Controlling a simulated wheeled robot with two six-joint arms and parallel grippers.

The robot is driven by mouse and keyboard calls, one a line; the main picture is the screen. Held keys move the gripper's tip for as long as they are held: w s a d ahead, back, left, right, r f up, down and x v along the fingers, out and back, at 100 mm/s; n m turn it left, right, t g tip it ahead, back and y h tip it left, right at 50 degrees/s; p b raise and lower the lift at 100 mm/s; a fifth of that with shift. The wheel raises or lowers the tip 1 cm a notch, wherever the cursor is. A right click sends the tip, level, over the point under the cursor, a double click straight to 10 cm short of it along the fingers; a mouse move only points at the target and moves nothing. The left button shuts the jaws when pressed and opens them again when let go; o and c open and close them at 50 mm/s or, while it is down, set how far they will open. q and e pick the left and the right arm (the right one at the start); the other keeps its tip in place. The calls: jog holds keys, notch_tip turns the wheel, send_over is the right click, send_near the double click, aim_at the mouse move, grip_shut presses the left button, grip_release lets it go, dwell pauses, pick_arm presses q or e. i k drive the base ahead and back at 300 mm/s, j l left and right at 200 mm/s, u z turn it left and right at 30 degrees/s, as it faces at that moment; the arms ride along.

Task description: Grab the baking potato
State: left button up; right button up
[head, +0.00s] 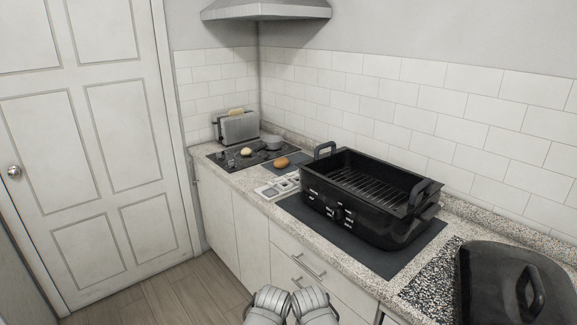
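An orange-brown, rounded potato-like item (281,162) lies on a dark mat on the counter, just right of the cooktop. A paler, yellowish rounded item (246,152) sits on the cooktop to its left. Both are small in the head view, so I cannot be sure which is the baking potato. Two grey rounded parts of my arms show at the bottom middle, well in front of and below these items. No gripper fingers can be made out, and nothing of mine touches either item.
A large black roaster (366,199) with a rack stands on a dark mat. A toaster (238,127), grey pot (272,142) and light divided tray (277,187) are near the items. A black lid (505,285) lies at right. The floor (185,297) is free at left.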

aim_at(280, 163)
jog(key=z, duration=0.35)
jog(key=i+j+z, duration=0.1)
jog(key=z, duration=0.25)
jog(key=j+z, duration=0.15)
jog(key=z, duration=0.2)
jog(key=j+z, duration=0.45)
jog(key=j, duration=0.3)
jog(key=j+z, duration=0.4)
jog(key=j, duration=0.85)
jog(key=k+j+z, duration=0.1)
jog(key=j, duration=0.4)
jog(key=k+j, duration=0.1)
jog(key=j, duration=0.85)
jog(key=k+j+z, duration=0.1)
jog(key=j, duration=0.35)
